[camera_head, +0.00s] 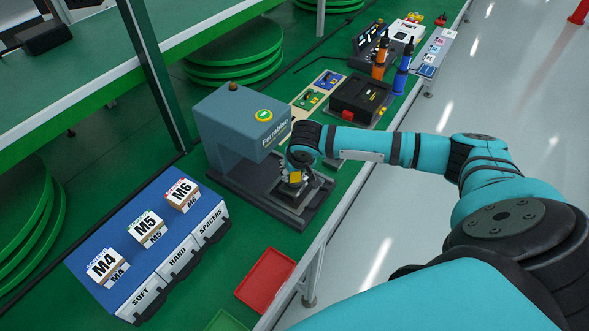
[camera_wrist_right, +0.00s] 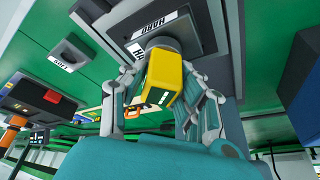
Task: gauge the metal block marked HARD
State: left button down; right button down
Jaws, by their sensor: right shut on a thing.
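In the right wrist view, a dark grey metal block (camera_wrist_right: 188,30) bears a white HARD label. In the head view it lies on the press base, mostly hidden by my arm. My right gripper (camera_head: 294,166) is low in front of the press. It is shut on a yellow gauge (camera_wrist_right: 168,82), which also shows in the head view (camera_head: 296,177). The gauge's dark round end is at the block's face beside the label; I cannot tell if they touch. My left gripper is not in view.
The blue-grey press (camera_head: 232,125) stands close behind the gripper. A blue rack (camera_head: 125,236) with labelled bins is at left. A red tray (camera_head: 266,281) lies at the front edge. A black case (camera_head: 360,98) and two upright drivers (camera_head: 381,55) stand beyond.

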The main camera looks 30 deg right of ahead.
jog(key=shift+f+p, duration=0.1)
jog(key=shift+p, duration=0.3)
dwell(0.3)
jog(key=c, duration=0.9)
grip_release()
jog(key=v, duration=1.2)
